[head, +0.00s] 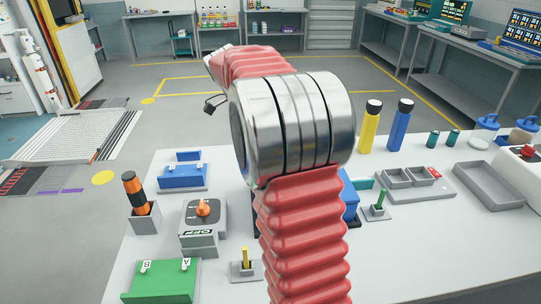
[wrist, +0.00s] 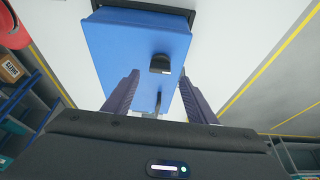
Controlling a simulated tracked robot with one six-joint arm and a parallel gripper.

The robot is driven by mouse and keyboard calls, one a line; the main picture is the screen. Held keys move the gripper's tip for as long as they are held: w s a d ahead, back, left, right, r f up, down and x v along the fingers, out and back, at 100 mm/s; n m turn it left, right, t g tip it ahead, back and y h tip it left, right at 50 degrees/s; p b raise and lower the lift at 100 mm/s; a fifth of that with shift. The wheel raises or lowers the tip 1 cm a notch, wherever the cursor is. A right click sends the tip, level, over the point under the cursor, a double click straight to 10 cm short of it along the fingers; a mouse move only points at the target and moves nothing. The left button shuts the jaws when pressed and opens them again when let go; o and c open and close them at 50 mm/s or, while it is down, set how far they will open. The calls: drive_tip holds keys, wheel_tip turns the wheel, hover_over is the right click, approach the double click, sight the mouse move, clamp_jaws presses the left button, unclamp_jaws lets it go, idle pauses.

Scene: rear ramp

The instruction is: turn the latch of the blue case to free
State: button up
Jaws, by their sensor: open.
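The blue case (wrist: 115,45) fills the upper middle of the wrist view. A dark latch knob (wrist: 160,64) stands on its face, and a smaller grey fitting (wrist: 158,103) shows lower down. My gripper (wrist: 160,74) is open and empty. Its two purple-grey fingers lie left and right of the knob in the picture; I see no contact, and the depth between them is unclear. In the head view my red arm hides most of the case; only a blue strip (head: 350,196) shows at its right. My gripper is hidden there.
Left of my arm stand a grey box with an orange knob (head: 203,209), a green box (head: 160,281), another blue box (head: 183,176) and an orange-black tool in a holder (head: 135,194). A green-handled stand (head: 378,206) and grey trays (head: 490,185) are right.

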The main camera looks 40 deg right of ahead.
drive_tip(key=v, duration=0.8)
drive_tip(key=shift+r, duration=0.3)
drive_tip(key=shift+w, duration=0.15)
drive_tip(key=s+a+f+n+t+y, duration=0.1)
drive_tip(key=s+a+f+n+t, duration=0.2)
drive_tip(key=a+f+n, duration=0.9)
drive_tip(key=s+a+r+n+t+y, duration=0.2)
drive_tip(key=s+a+n+t, duration=0.3)
drive_tip(key=s+a+n, duration=0.8)
drive_tip(key=s+a, duration=0.2)
drive_tip(key=s, duration=0.2)
drive_tip(key=shift+s+r+y, duration=0.3)
drive_tip(key=shift+r+y, duration=0.1)
